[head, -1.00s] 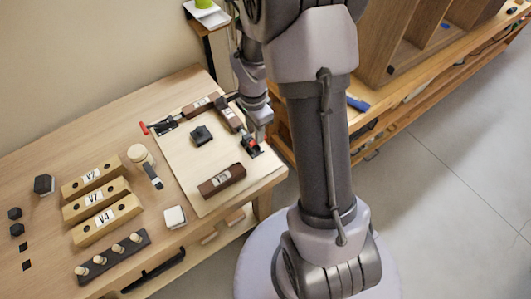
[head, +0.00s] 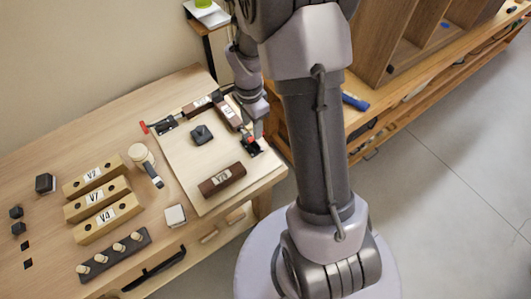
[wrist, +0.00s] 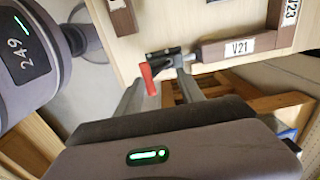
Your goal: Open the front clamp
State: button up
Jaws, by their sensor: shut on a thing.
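The front clamp, dark metal with a red handle, is at the right edge of the pale board in the head view (head: 251,147). In the wrist view, its dark body (wrist: 164,57) sits by the board edge, and its red handle (wrist: 148,78) hangs between my fingers. My gripper (wrist: 161,82) is shut on the red handle; the exact contact is hard to see. In the head view, my gripper (head: 258,131) is at the clamp, partly hidden by my arm. A second red-handled clamp (head: 160,125) is at the board's back left corner.
The board (head: 190,172) carries brown blocks, including V21 (wrist: 240,47) beside the clamp, and a dark block (head: 202,135). Several wooden V-blocks (head: 105,196) stand to the left. A shelf unit (head: 410,45) stands behind on the right.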

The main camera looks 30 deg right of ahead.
jog(key=shift+o, duration=1.1)
jog(key=shift+w, duration=0.35)
jog(key=shift+w, duration=0.1)
jog(key=shift+o, duration=0.8)
jog(key=shift+w, duration=0.2)
jog(key=o, duration=0.9)
jog(key=shift+w+f, duration=0.15)
jog(key=shift+w, duration=0.05)
jog(key=shift+s, duration=0.1)
notch_tip(320, 180, up, 7)
jog(key=p, duration=0.4)
jog(key=shift+p, duration=0.3)
